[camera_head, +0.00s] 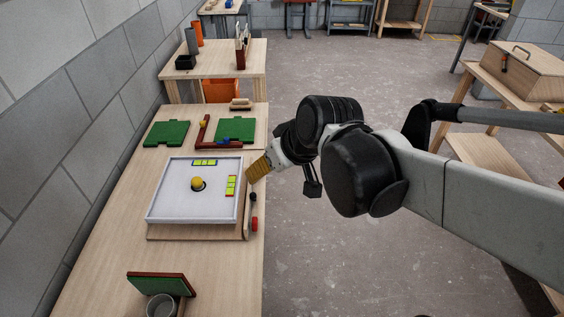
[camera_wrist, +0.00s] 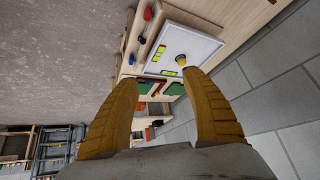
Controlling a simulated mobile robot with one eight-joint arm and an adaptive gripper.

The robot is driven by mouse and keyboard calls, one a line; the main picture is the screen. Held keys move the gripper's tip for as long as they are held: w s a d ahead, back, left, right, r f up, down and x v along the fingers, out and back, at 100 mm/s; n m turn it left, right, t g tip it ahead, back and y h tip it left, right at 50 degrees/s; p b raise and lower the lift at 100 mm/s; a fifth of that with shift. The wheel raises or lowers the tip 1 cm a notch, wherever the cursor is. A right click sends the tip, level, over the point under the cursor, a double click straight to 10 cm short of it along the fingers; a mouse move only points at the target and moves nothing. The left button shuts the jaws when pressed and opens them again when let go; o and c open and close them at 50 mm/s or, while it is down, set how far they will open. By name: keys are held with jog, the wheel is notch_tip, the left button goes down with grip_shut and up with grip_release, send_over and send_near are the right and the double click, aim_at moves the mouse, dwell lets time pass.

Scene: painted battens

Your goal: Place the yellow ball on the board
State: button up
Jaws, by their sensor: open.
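A yellow ball (camera_head: 197,182) sits on a dark round base in the middle of a white shallow-rimmed tray (camera_head: 168,205). In the wrist view the ball (camera_wrist: 181,60) shows on the tray (camera_wrist: 207,45), beyond my fingers. My gripper (camera_head: 258,168) is open and empty, to the right of the tray and apart from the ball; its two yellow fingers (camera_wrist: 162,78) are spread in the wrist view. Several flat green boards are in view: one at the back left (camera_head: 167,134), one beside red battens (camera_head: 236,128), and one tilted at the front (camera_head: 158,285). I cannot tell which is the task's board.
Yellow-green block groups (camera_head: 231,186) lie in the tray. Red battens (camera_head: 205,135) with small blue and yellow pieces lie behind it. A red-ended tool (camera_head: 254,222) lies along the bench's right edge. A grey cup (camera_head: 161,306) stands at the front. The bench's front left is clear.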

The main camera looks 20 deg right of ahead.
jog(key=s+d+m+h, duration=0.2)
jog(key=s+d, duration=0.2)
jog(key=s, duration=0.5)
jog(key=shift+f+m+t, duration=0.3)
dwell(0.6)
